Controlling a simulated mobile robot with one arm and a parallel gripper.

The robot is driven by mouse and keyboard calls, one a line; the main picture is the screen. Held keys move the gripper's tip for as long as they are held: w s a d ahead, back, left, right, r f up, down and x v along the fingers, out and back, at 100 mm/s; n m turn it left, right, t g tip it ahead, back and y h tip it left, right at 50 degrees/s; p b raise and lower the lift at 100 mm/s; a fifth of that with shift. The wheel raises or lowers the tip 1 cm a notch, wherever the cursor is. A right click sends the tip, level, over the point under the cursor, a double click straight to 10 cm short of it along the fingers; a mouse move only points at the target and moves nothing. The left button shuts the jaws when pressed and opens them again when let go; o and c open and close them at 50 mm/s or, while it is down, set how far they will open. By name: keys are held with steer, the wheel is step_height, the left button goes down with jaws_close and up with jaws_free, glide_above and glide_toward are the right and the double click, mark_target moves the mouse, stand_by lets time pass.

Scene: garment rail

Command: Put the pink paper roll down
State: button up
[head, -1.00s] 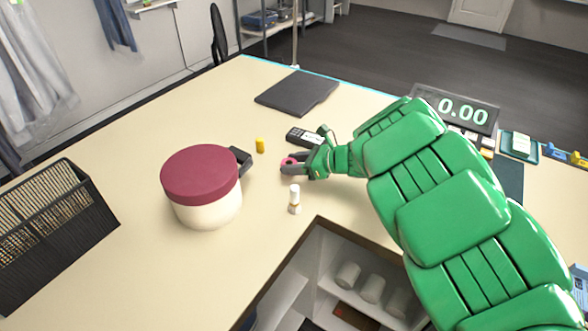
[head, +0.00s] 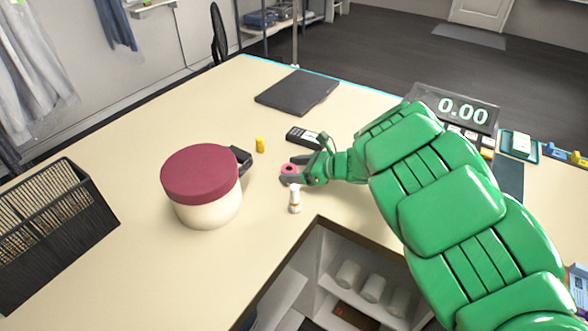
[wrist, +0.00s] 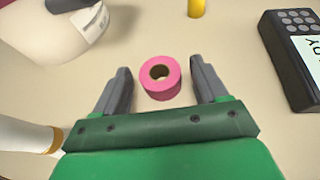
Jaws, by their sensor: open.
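The pink paper roll (head: 289,169) sits on the beige counter (head: 215,110), in the middle of the head view. In the wrist view the pink roll (wrist: 161,78) stands on end, with its brown core hole facing up. My gripper (head: 292,170) is open around it. In the wrist view the gripper's two grey fingers (wrist: 160,85) are on either side of the roll, with a visible gap on each side.
A round box with a maroon lid (head: 201,175) stands to the left. A small white bottle (head: 295,199), a yellow cylinder (head: 260,145) and a black card terminal (head: 304,136) are close by. An open shelf recess (head: 330,270) lies in front.

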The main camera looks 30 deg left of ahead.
steer(key=shift+r, duration=0.15)
steer(key=shift+v, duration=6)
